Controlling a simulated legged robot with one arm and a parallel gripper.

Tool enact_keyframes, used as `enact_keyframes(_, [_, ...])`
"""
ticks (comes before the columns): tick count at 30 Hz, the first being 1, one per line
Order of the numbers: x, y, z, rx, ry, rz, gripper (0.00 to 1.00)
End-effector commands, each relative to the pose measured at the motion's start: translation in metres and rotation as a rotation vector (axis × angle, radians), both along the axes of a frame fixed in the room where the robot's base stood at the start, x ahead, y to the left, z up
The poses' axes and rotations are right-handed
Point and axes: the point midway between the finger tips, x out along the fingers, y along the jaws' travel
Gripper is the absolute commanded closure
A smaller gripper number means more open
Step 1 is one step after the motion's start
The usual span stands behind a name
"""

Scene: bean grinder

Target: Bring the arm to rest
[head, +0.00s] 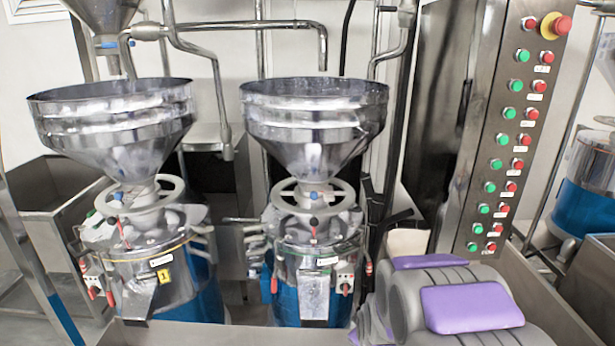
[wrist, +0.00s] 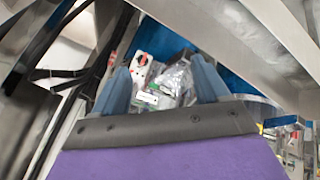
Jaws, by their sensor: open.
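My arm (head: 445,305), grey with purple pads, shows in the lower right of the head view, low in front of the control column. My gripper (wrist: 163,85) shows in the wrist view as two blue-grey fingers set apart above a dark bracket and purple body. It is open, with nothing held between the fingers. Behind the gap are parts of a grinder, blurred, with a red switch. The fingers cannot be made out in the head view.
Two grinders with steel funnels, a left one (head: 118,130) and a middle one (head: 315,130), stand ahead. A steel control column (head: 490,130) with green and red buttons rises at right. A steel trough wall (head: 560,300) lies beside my arm.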

Motion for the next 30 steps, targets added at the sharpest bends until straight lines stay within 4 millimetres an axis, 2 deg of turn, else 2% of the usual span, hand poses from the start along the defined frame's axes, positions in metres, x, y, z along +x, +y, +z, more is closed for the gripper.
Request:
enact_keyframes(1, [-0.014,0.0,0.013,0.022,0.029,-0.028,0.26])
enact_keyframes(5, [-0.057,0.001,0.035,0.079,0.136,-0.113,0.26])
enact_keyframes(11, [-0.134,0.003,0.067,0.147,0.302,-0.254,0.26])
enact_keyframes(24, [-0.321,0.005,0.123,0.201,0.645,-0.582,0.26])
enact_keyframes(27, [-0.351,0.005,0.131,0.198,0.693,-0.636,0.26])
enact_keyframes(30, [-0.37,0.005,0.135,0.192,0.728,-0.671,0.26])
